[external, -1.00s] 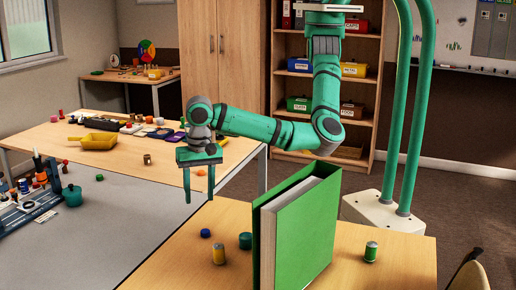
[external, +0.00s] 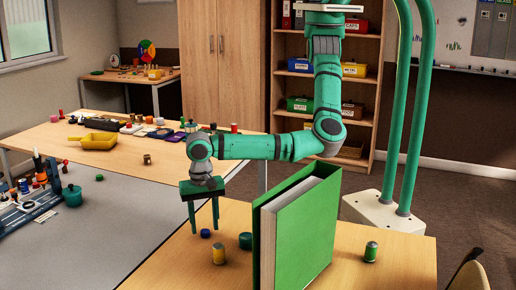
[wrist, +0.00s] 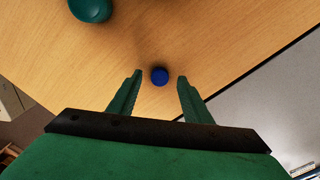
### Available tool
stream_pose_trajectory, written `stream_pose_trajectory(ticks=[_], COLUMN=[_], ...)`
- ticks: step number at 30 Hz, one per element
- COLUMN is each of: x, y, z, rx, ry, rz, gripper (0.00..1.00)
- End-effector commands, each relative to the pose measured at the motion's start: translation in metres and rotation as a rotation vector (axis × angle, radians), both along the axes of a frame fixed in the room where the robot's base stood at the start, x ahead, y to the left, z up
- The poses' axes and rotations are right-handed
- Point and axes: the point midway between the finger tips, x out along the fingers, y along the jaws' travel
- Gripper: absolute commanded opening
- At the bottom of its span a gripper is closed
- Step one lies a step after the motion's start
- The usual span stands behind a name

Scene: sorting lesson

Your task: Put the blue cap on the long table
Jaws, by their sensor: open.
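The blue cap (external: 205,233) lies on the near wooden table, left of a green binder. It also shows in the wrist view (wrist: 159,76), just beyond and between my fingertips. My gripper (external: 204,231) is open and points down over the cap; the wrist view shows its two fingers (wrist: 158,78) apart with nothing between them but the cap beyond. I cannot tell the exact height of the fingertips above the table. The long table (external: 130,166) is probably the wooden one at the back left, with a yellow scoop and several small items on it.
On the near table (external: 185,270), a yellow cylinder (external: 218,254) and a teal round thing (external: 245,241) stand close to the cap. A large green binder (external: 305,235) stands upright right of them, with a green can (external: 371,252) beyond. A grey-topped table (external: 110,235) adjoins at left.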

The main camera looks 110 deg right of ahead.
Motion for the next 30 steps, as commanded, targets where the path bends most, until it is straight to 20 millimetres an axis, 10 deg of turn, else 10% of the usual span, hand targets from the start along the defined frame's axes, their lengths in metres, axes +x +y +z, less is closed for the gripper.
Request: stream_pose_trajectory(ticks=[11,17,30], x=[-0.0004,-0.0004,-0.0004], y=[0.0001,0.0002,0.0002], z=[-0.0136,-0.0133,-0.0130], rx=[0.000,0.000,0.000], ry=[0.000,0.000,0.000], rz=[0.001,0.001,0.001], gripper=[0.45,0.02,0.00])
